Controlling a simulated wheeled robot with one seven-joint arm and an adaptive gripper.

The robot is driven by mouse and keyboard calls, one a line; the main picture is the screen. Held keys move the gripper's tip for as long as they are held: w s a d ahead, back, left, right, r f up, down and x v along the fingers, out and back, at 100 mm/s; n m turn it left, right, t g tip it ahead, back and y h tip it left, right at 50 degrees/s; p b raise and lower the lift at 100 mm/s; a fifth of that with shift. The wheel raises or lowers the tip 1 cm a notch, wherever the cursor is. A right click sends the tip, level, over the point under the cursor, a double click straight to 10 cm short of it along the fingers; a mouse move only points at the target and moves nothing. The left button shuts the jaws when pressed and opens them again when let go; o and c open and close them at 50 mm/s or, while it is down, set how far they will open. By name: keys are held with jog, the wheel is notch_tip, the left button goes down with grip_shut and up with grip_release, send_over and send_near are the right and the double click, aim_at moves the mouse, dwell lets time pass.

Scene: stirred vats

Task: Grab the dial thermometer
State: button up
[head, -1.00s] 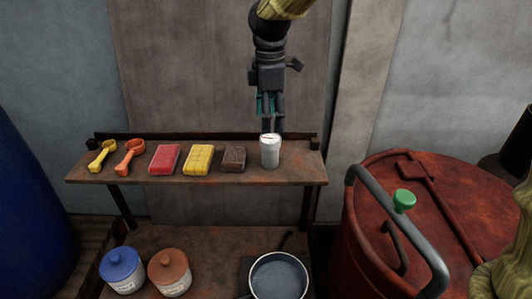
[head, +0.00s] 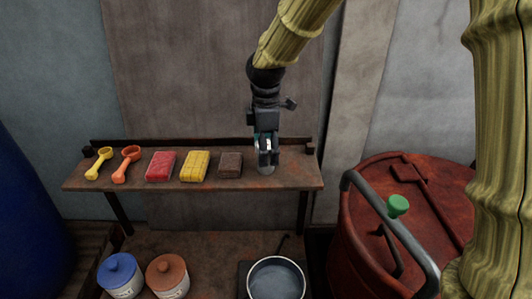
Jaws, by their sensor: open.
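A light grey upright cylinder (head: 266,170) stands at the right end of the rusty shelf (head: 200,180); it is the only thing here that could be the dial thermometer, though I cannot read a dial on it. My gripper (head: 267,161) points down at the cylinder, with its dark fingers in front of or around its upper part. The gripper is open. The fingers hide most of the cylinder, with a bit of its white top between them and its lower end below. I cannot tell whether they touch it.
Left along the shelf are a brown block (head: 230,164), a yellow block (head: 195,166), a red block (head: 161,166), an orange scoop (head: 127,164) and a yellow scoop (head: 98,163). Below are a blue jar (head: 120,275), a brown jar (head: 167,276) and a pan (head: 276,280). A red vat (head: 400,200) stands right.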

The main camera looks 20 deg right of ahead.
aim_at(268, 170)
jog(key=shift+f+p, duration=0.5)
jog(key=shift+f, duration=1.1)
jog(key=c, duration=1.1)
